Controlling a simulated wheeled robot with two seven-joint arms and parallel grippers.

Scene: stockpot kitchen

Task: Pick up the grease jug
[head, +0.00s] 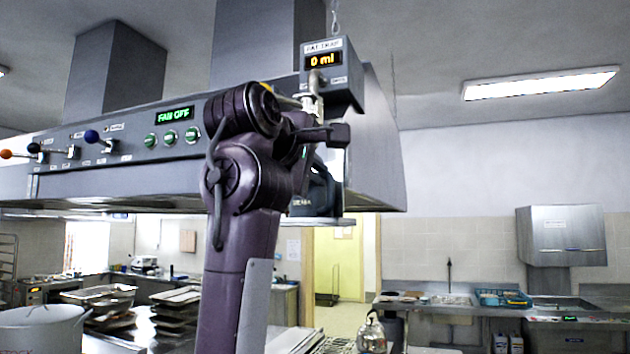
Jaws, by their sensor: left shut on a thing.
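The grease jug (316,196) is a dark container with pale lettering on its side, partly cut off by my arm. It is upright under the small grey fat drain box (333,82) at the hood's right end, just above or on a thin grey ledge (318,221); I cannot tell if they touch. My left gripper (322,150) is at the top of the jug and is shut on it. My purple arm hides the jug's left side and much of the grip. My right gripper is out of view.
The grey extractor hood (380,150) spans the upper left, with levers and green buttons on its front. The drain box display reads 0 ml, and the fan display reads FAN OFF. A large pot (40,330) and trays (175,307) stand at lower left. A kettle (371,333) stands low at centre.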

